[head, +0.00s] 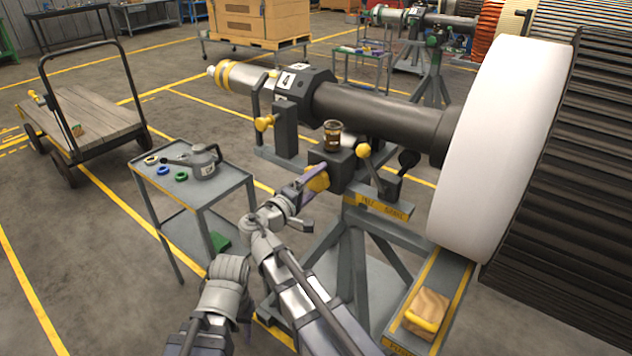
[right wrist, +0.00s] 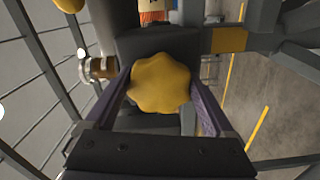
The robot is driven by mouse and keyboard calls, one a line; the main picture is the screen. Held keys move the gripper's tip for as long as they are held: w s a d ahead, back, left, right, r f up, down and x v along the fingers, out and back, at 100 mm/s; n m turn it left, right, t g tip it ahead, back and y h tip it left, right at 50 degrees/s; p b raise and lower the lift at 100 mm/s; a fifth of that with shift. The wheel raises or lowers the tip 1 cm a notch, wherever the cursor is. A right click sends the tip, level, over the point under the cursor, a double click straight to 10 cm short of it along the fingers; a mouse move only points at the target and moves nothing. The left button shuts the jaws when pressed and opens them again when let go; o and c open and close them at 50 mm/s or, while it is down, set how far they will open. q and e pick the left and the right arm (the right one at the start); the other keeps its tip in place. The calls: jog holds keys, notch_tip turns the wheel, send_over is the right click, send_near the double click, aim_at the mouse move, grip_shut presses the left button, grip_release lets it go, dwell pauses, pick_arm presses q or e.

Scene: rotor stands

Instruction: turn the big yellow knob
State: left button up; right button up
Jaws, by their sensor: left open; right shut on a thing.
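The big yellow knob (head: 318,180) sits on the near face of a dark block (head: 345,167) on the rotor stand. In the right wrist view the lobed knob (right wrist: 160,84) faces me. My right gripper (head: 312,177) is shut on it, with a purple finger on each side in the right wrist view (right wrist: 160,100). The fingers hide part of the knob in the head view. My left gripper (head: 200,342) is low at the bottom edge of the head view, open and apart from the stand, partly cut off by the frame.
A brown jar (head: 333,136) stands on the block. A yellow ball-ended lever (head: 363,150) and a smaller yellow knob (head: 263,123) are nearby. A large white rotor disc (head: 505,150) stands right. A grey cart (head: 225,178) with a jug (head: 205,162) stands left.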

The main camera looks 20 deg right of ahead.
jog(key=shift+s, duration=0.1)
dwell(0.4)
jog(key=o, duration=1.1)
